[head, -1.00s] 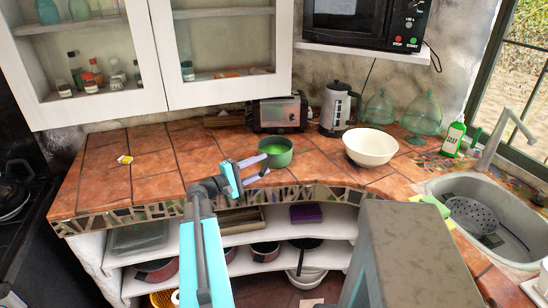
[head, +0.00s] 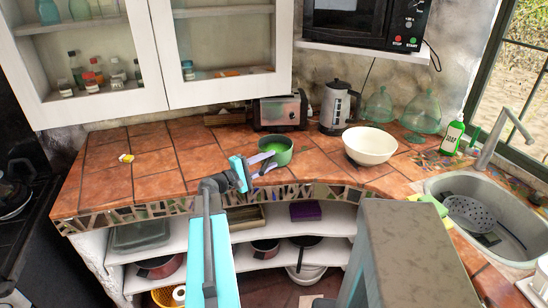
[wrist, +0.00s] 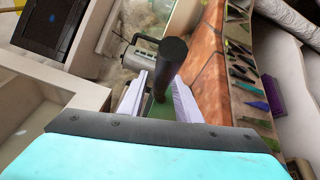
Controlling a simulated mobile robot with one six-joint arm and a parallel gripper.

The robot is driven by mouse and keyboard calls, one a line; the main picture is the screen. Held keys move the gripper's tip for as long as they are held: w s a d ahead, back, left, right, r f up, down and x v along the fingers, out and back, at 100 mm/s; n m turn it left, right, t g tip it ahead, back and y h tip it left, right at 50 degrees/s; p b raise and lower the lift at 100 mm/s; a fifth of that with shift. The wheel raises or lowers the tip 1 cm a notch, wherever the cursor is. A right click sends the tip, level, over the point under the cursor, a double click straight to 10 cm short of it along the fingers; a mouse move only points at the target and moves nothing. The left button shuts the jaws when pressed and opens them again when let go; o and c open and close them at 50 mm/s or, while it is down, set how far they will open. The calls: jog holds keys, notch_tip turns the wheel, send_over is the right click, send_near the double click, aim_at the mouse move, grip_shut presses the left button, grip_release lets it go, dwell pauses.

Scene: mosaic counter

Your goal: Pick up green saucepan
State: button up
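The green saucepan (head: 277,149) stands on the tiled counter near its front edge, left of the white bowl. My gripper (head: 268,164) is at its front left side, with its pale fingers apart and reaching toward the pan. In the wrist view, the pan's dark handle (wrist: 172,62) shows between the two open fingers (wrist: 160,76), with some green of the saucepan (wrist: 160,112) below it. I cannot tell whether either finger touches the handle. Much of the handle is hidden in the head view.
The white bowl (head: 369,146) stands right of the saucepan. A toaster (head: 280,111) and a kettle (head: 336,107) stand behind. The counter (head: 150,165) to the left is mostly clear, with a small yellow item (head: 126,158). Open shelves (head: 275,230) are below.

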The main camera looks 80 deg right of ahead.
grip_shut()
dwell(1.1)
jog(key=shift+r, duration=0.1)
